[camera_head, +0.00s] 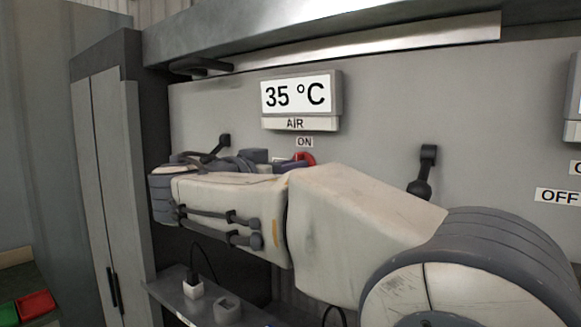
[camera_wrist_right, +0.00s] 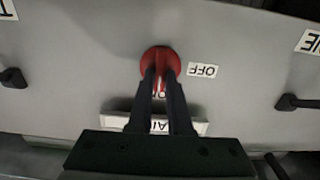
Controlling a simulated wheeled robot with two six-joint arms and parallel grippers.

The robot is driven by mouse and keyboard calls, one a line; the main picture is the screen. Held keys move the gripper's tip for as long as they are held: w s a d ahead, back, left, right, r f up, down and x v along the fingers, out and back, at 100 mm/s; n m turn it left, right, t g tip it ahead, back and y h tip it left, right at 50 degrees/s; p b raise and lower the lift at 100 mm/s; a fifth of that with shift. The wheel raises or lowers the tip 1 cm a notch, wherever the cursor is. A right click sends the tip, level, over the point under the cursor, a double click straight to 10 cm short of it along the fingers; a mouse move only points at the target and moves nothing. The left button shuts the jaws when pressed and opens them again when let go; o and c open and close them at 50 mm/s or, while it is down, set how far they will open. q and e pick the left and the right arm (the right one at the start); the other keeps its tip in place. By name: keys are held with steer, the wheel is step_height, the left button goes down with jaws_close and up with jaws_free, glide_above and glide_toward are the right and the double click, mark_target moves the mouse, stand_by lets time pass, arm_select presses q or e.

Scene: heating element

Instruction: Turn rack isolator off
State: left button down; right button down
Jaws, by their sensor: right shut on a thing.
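The isolator switch is a red round knob (camera_wrist_right: 160,59) on the grey panel. In the head view the red knob (camera_head: 305,158) shows only in part, below the white ON label (camera_head: 304,142), behind my right arm. My right gripper (camera_wrist_right: 160,78) is shut on the knob, its two dark fingers side by side. In the wrist view, which is upside down, an OFF label (camera_wrist_right: 203,70) lies just right of the knob. The ON label there is mostly hidden by the fingers. My left gripper is in neither view.
A display reading 35 °C (camera_head: 297,95), marked AIR, hangs above the knob. Black levers (camera_head: 424,172) stick out on both sides. A shelf with a small white plug (camera_head: 193,288) is below. A grey cabinet (camera_head: 107,190) stands at left; red and green blocks lie lower left.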

steer(key=n+b, duration=0.1)
steer(key=n, duration=0.5)
steer(key=n+b, duration=0.1)
steer(key=n, duration=0.4)
steer(key=n+b, duration=0.1)
steer(key=n, duration=0.5)
steer(key=shift+w+a+f+n, duration=0.15)
steer(key=shift+a+n, duration=0.15)
stand_by(0.4)
steer(key=c, duration=0.8)
jaws_free()
steer(key=shift+c, duration=0.2)
steer(key=shift+f, duration=0.1)
